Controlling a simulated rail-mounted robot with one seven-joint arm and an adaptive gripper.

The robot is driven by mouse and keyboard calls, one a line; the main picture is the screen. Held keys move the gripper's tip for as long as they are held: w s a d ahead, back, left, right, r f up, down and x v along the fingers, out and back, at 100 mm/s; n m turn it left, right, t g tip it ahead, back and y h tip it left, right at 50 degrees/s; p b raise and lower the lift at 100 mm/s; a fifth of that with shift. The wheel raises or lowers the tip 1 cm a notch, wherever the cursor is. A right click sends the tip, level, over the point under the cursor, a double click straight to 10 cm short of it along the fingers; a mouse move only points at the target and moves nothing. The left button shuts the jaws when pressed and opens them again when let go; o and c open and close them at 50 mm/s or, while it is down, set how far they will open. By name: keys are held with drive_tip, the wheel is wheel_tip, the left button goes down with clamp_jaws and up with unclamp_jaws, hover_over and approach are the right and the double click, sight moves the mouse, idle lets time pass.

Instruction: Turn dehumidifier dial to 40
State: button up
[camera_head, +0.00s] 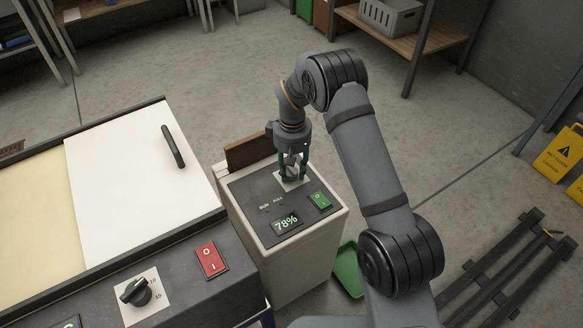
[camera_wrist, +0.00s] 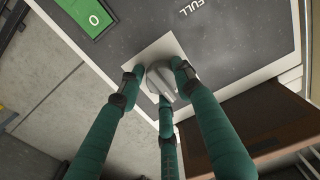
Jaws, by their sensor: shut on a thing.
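The dehumidifier (camera_head: 309,262) is a pale box with a dark top panel, in the middle of the head view. My gripper (camera_head: 293,177) points down over the plate. In the wrist view its teal fingers (camera_wrist: 159,82) close around the dial from several sides. The dial's scale marks and exact setting cannot be read.
A green rocker switch (camera_head: 320,201) is close to the dial. A larger machine at left has a red switch (camera_head: 211,260) and another black dial (camera_head: 137,291). A brown board (camera_head: 249,152) stands behind the dehumidifier. A green tray (camera_head: 347,270) lies on the floor at right.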

sight(290, 173)
drive_tip(key=shift+o, duration=0.3)
drive_tip(key=shift+s+a+f+n, duration=0.15)
drive_tip(key=shift+s+n, duration=0.25)
drive_tip(key=shift+n, duration=0.3)
drive_tip(key=o, duration=0.9)
drive_tip(key=shift+o, duration=0.6)
drive_tip(key=shift+a, duration=0.1)
drive_tip(key=shift+w, duration=0.1)
drive_tip(key=shift+w+r, duration=0.1)
drive_tip(key=shift+r, duration=0.2)
wheel_tip(290, 173, up, 12)
drive_tip(key=shift+f, duration=0.15)
drive_tip(key=shift+a, duration=0.1)
